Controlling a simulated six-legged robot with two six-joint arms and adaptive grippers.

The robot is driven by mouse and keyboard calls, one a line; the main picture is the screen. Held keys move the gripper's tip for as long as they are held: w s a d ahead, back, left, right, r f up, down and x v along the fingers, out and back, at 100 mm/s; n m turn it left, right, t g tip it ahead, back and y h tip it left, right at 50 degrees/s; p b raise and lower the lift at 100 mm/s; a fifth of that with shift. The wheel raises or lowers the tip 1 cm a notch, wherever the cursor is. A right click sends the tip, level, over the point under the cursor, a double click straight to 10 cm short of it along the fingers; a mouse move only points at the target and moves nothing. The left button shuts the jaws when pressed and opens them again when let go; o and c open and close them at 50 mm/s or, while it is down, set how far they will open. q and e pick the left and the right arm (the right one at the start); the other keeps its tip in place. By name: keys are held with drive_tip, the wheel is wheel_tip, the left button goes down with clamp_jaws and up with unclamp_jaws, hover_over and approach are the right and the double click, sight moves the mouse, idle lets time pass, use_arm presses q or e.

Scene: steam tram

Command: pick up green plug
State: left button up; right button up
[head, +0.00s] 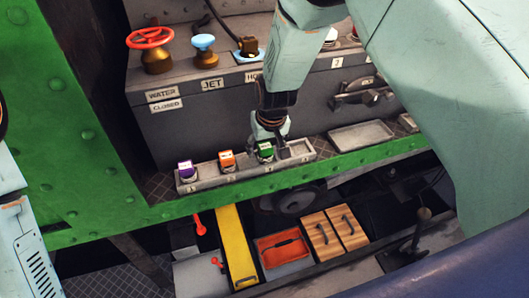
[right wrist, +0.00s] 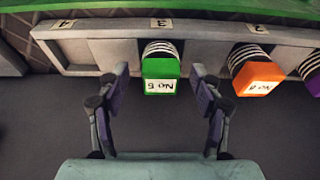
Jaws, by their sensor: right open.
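The green plug (head: 265,151) stands upright in a slot of the grey rack (head: 243,174) on the green ledge. In the right wrist view the green plug (right wrist: 160,76) shows a white label on its top and a ribbed, striped body. My right gripper (head: 272,143) is over the rack at the green plug. In the right wrist view its two fingers (right wrist: 160,88) are apart, one on each side of the plug, with visible gaps. It holds nothing. My left gripper is not in view.
The orange plug (head: 227,160) stands beside the green one, and the purple plug (head: 185,169) is further left. The slot to the right looks empty. A grey box (head: 230,110) with a red valve wheel (head: 150,38) rises behind. An empty tray (head: 361,136) lies right.

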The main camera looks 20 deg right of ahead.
drive_tip(key=shift+f, duration=0.25)
drive_tip(key=shift+r, duration=0.1)
drive_tip(key=shift+c, duration=0.2)
drive_tip(key=shift+w, duration=0.1)
drive_tip(key=c, duration=1.2)
clamp_jaws()
